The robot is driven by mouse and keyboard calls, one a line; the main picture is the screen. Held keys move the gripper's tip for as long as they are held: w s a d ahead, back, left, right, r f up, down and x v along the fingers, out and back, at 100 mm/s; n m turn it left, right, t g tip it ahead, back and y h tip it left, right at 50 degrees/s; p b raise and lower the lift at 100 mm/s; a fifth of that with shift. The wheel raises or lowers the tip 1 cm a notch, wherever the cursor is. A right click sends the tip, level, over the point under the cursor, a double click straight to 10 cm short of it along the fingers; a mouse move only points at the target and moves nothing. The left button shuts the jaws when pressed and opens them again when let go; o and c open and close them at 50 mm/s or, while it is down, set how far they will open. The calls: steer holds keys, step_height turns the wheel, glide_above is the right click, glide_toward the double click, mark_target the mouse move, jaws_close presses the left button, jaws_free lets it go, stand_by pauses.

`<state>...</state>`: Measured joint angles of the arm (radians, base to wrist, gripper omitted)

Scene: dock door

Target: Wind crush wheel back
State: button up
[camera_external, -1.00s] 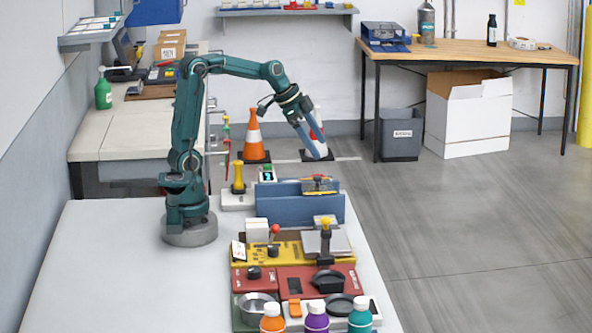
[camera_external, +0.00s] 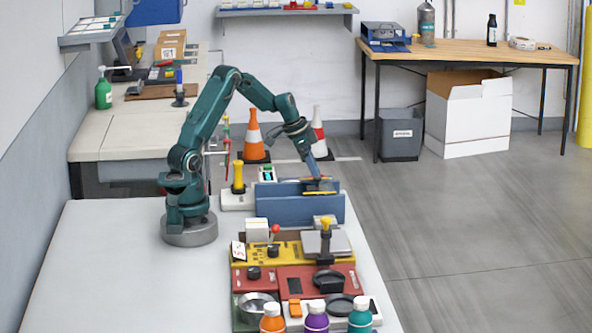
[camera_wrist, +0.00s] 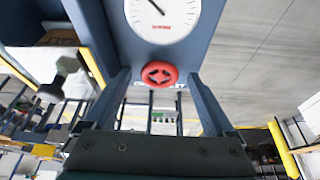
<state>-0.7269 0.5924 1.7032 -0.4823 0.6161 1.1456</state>
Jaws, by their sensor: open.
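In the wrist view a red wheel (camera_wrist: 159,74) with a dark cross-shaped middle sits just below a white dial; I take it for the crush wheel. My gripper (camera_wrist: 157,78) is open, with one blue finger on each side of the wheel. I cannot tell whether the fingers touch it. In the external view my gripper (camera_external: 314,178) points down at the blue block (camera_external: 290,208). A small yellow-edged part (camera_external: 322,190) shows on its top near the fingertips. The wheel itself is too small or hidden to make out there.
The white dial (camera_wrist: 162,15) is close to the fingertips. A yellow post (camera_external: 238,176) stands left of the block. A lever panel (camera_external: 275,252) and a grey plate with a yellow-topped handle (camera_external: 326,241) lie in front. The white table on the left is clear.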

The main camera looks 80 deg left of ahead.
steer(key=c, duration=1.4)
steer(key=n+y, duration=0.1)
steer(key=n, duration=0.1)
steer(key=n+y, duration=0.1)
steer(key=n, duration=0.2)
steer(key=shift+w+d, duration=0.1)
steer(key=shift+d, duration=0.1)
steer(key=shift+n+g+y, duration=0.5)
steer(key=shift+n+y, duration=0.2)
steer(key=shift+n, duration=1.5)
steer(key=o, duration=1.4)
